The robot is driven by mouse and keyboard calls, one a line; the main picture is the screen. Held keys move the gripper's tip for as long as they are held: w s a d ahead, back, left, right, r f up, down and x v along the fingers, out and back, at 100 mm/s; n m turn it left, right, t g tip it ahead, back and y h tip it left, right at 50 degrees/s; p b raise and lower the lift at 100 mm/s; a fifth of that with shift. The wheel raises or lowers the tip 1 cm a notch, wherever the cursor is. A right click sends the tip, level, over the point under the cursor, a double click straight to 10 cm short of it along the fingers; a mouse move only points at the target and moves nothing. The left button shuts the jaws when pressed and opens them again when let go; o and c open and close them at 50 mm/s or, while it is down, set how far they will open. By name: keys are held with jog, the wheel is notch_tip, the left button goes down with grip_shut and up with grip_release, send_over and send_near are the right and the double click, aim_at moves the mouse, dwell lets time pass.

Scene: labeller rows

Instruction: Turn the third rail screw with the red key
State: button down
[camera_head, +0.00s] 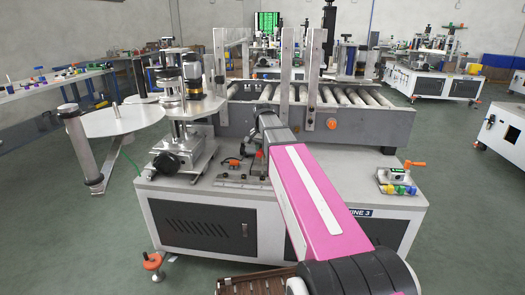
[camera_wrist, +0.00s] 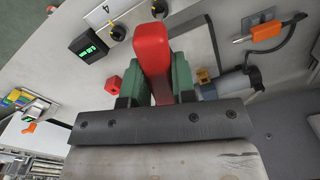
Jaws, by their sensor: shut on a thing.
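In the wrist view my gripper (camera_wrist: 157,85) has its green fingers shut on a red key (camera_wrist: 153,45), which sticks out past the fingertips. The key's far end hides what lies beyond it, so I cannot tell whether it touches a screw. In the head view my pink arm reaches over the machine and hides most of the gripper. A low metal rail strip (camera_head: 236,184) with small dark spots lies on the machine top, left of my arm. I cannot make out which spot is the third rail screw.
In the head view a roller conveyor (camera_head: 365,120) runs behind, a labelling head (camera_head: 185,105) stands left, and a small vise (camera_head: 398,176) sits right.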

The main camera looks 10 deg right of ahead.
jog(key=n, duration=0.4)
jog(key=shift+n, duration=0.4)
jog(key=n, duration=0.4)
jog(key=n, duration=0.9)
dwell(0.3)
